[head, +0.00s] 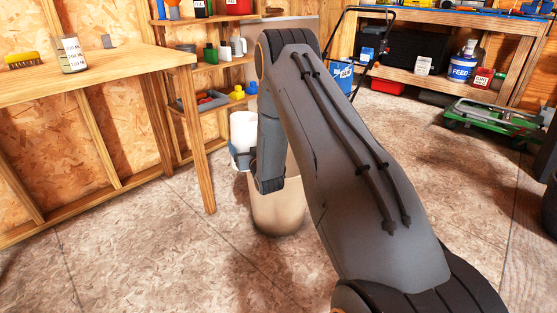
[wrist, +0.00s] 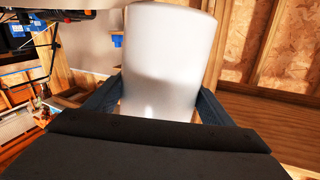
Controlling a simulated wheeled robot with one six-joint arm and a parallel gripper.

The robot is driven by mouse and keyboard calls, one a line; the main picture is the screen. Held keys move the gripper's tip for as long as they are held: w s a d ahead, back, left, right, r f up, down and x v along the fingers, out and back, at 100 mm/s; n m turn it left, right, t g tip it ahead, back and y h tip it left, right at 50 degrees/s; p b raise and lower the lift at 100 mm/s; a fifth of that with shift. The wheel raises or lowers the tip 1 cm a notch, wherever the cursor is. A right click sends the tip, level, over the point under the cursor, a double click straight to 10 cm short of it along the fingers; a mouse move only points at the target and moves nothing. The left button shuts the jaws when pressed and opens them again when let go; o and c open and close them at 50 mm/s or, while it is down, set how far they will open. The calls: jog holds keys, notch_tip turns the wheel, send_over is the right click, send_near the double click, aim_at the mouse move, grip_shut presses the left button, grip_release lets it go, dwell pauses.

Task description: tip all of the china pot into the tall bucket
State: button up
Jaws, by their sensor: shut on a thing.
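The china pot (head: 243,128) is a plain white cylinder. My gripper (head: 241,157) is shut on it and holds it off the floor, roughly upright in the head view. In the wrist view the pot (wrist: 168,60) fills the middle between the two dark fingers of my gripper (wrist: 158,104). Its contents cannot be seen. The tall bucket (head: 278,212) is a beige cylinder standing on the floor. The pot shows above and left of it in the head view. My arm hides most of the bucket's upper part and mouth.
A wooden workbench (head: 120,66) stands at left with a yellow brush (head: 24,60) and a labelled jar (head: 72,55) on it. Shelves with small bottles are behind the pot. A green cart (head: 495,118) and another bench stand at back right. The floor around the bucket's front is clear.

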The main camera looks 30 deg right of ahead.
jog(key=shift+r+m, duration=0.35)
jog(key=shift+m, duration=0.15)
jog(key=shift+d+f+m, duration=0.1)
jog(key=shift+d+m, duration=0.05)
jog(key=shift+m, duration=1.45)
jog(key=shift+w+d+f+m+g+b, duration=0.15)
jog(key=shift+f+m+g+b, duration=0.15)
jog(key=shift+f+m+b, duration=0.6)
jog(key=shift+a+f+m+y+b, duration=0.25)
jog(key=shift+f+m+b, duration=0.45)
jog(key=shift+m, duration=0.5)
jog(key=shift+a+f+m, duration=0.1)
jog(key=shift+f+m, duration=0.2)
jog(key=shift+r+m+g+y+b, duration=0.15)
jog(key=shift+r+m+y+b, duration=0.1)
jog(key=shift+m, duration=0.5)
jog(key=shift+r+m+g+y+b, duration=0.1)
jog(key=shift+r+m+g+y, duration=0.1)
jog(key=shift+m, duration=0.55)
jog(key=shift+d+f+m+b, duration=0.65)
jog(key=shift+d+m+b, duration=0.1)
jog(key=shift+d, duration=0.15)
jog(key=shift+d+r+m+y+p, duration=0.15)
jog(key=shift+d+m+y+p, duration=0.15)
jog(key=shift+m+p, duration=0.45)
dwell(0.3)
